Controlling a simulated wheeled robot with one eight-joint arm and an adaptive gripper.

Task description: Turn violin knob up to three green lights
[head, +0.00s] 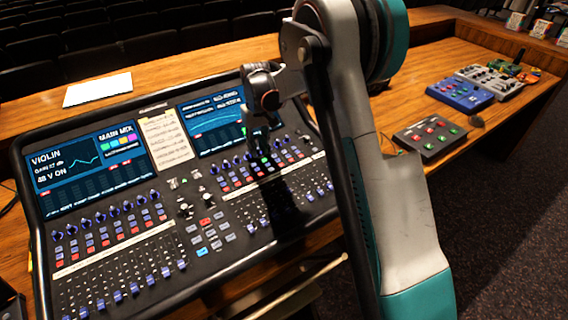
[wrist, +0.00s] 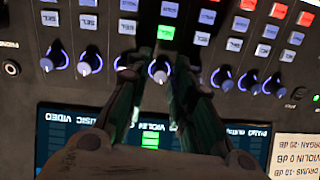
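The mixing desk (head: 190,215) fills the head view's left and middle. In the wrist view, which shows the desk upside down, the violin knob (wrist: 158,71) is a dark knob with a white pointer and blue-lit rim. My gripper (wrist: 157,68) is open, with one finger on each side of this knob and a gap visible around it. The violin label and a short stack of green lights (wrist: 150,141) show on the screen beside it. In the head view my gripper (head: 262,135) is over the right knob row and hides the violin knob.
Neighbouring knobs (wrist: 91,62) stand close on both sides of my fingers. A green-lit button (wrist: 166,34) lies by the violin knob. White paper (head: 98,90) lies behind the desk; a small red-button box (head: 430,137) and blue pedal (head: 460,96) lie to the right.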

